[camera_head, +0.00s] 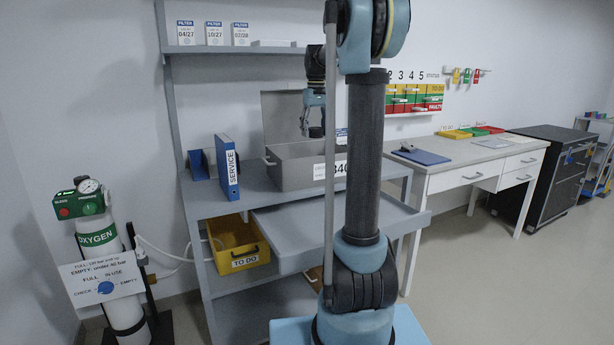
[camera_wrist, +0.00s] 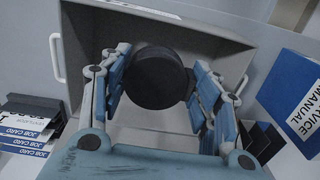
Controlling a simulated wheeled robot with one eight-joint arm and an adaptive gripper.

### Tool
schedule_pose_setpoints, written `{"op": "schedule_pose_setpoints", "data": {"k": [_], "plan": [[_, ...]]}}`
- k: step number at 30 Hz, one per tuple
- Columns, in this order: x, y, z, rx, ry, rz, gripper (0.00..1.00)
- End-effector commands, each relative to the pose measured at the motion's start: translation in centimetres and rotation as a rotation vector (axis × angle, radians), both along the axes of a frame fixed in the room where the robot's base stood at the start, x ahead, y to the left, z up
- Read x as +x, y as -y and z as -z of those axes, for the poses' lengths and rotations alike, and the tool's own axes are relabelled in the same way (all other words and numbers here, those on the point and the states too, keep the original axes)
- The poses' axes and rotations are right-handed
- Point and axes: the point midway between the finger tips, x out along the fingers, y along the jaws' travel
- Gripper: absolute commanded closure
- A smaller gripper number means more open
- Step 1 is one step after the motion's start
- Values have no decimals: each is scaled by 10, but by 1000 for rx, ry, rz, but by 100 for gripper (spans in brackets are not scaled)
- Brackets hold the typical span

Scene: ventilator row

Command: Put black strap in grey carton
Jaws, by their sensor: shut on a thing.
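My gripper (camera_head: 313,128) is above the open grey carton (camera_head: 290,172) on the grey bench, in front of its raised lid. In the wrist view my gripper's blue-padded fingers are shut on a round black thing (camera_wrist: 155,82), which looks like the black strap rolled up. The carton's pale inside (camera_wrist: 195,55) lies behind the strap there. The strap appears to be over the carton's opening; its height above the floor of the carton cannot be told. In the head view my arm hides part of the carton's right side.
A blue service binder (camera_head: 227,167) stands left of the carton; it shows at right in the wrist view (camera_wrist: 295,100). Job cards (camera_wrist: 28,135) lie at lower left there. A yellow TO DO bin (camera_head: 238,248) sits below the bench top. An oxygen cylinder (camera_head: 105,250) stands left.

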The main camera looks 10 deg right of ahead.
Motion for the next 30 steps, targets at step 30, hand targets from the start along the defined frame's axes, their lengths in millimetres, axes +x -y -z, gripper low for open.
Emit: {"op": "schedule_pose_setpoints", "data": {"k": [30], "plan": [[0,4,144,0,0,5,69]]}}
